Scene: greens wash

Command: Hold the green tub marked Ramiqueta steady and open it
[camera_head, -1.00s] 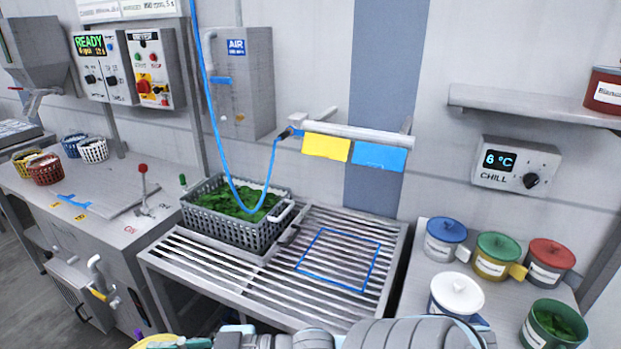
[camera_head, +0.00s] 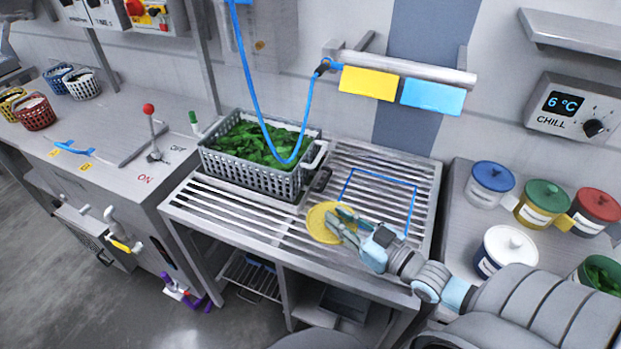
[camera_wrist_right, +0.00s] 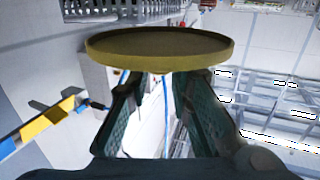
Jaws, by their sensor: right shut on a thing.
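A green tub (camera_head: 603,275) stands at the right edge of the head view, partly cut off. Its top is open and leafy greens show inside; its label cannot be read now. My right gripper (camera_head: 342,226) is shut on a round yellow lid (camera_head: 322,222), away from the tub, over the front of the slatted rack. In the right wrist view the lid (camera_wrist_right: 160,46) spans the fingertips (camera_wrist_right: 160,76), seen nearly edge-on. The exact grip point is hidden. My left gripper is not in view.
Several lidded tubs stand near the green one: blue-lidded (camera_head: 492,183), green-lidded (camera_head: 543,204), red-lidded (camera_head: 596,210) and white-lidded (camera_head: 507,250). A grey basket of leaves (camera_head: 255,178) sits on the slatted rack (camera_head: 235,224). A blue hose (camera_head: 245,75) hangs above. The blue-outlined patch (camera_head: 385,193) is clear.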

